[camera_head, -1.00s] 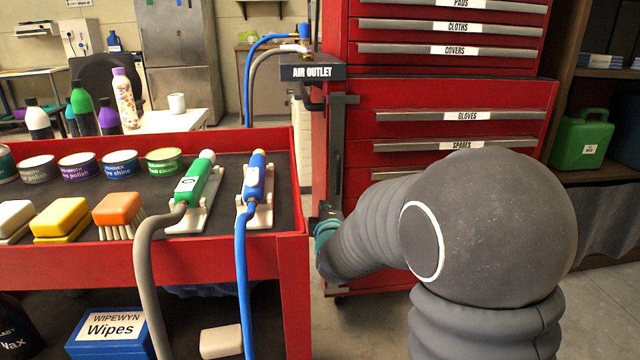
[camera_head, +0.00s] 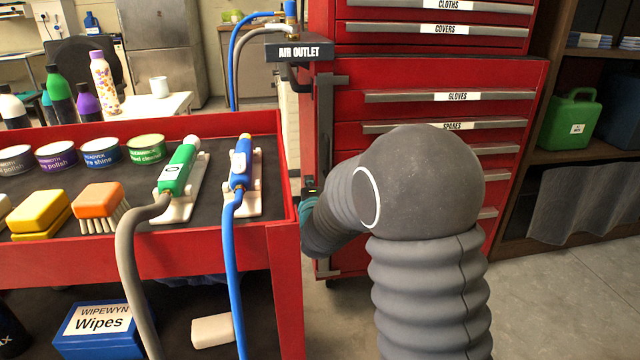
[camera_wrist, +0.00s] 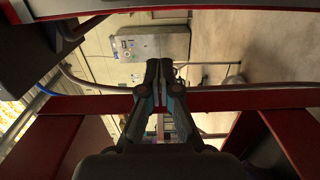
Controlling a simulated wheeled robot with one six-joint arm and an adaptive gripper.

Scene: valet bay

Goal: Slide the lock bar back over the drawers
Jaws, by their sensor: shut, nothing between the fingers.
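The red drawer cabinet (camera_head: 420,78) has labelled drawers with grey handles. The dark lock bar (camera_head: 325,120) stands upright along the cabinet's left edge, and the drawer fronts to its right are uncovered. My gripper (camera_head: 308,196) is low beside the bar's lower part in the head view, partly hidden by my arm. I cannot tell whether it touches the bar. In the wrist view my gripper (camera_wrist: 160,68) shows its two fingers together, with nothing held between them. I cannot make out the lock bar for certain in that view.
A red trolley (camera_head: 285,240) stands close to the left of my gripper, carrying tins, brushes, a green air tool (camera_head: 178,170) and a blue one (camera_head: 241,165) with hoses. The air outlet (camera_head: 298,52) juts out above. A shelf with a green can (camera_head: 570,122) stands right. Floor is clear at right.

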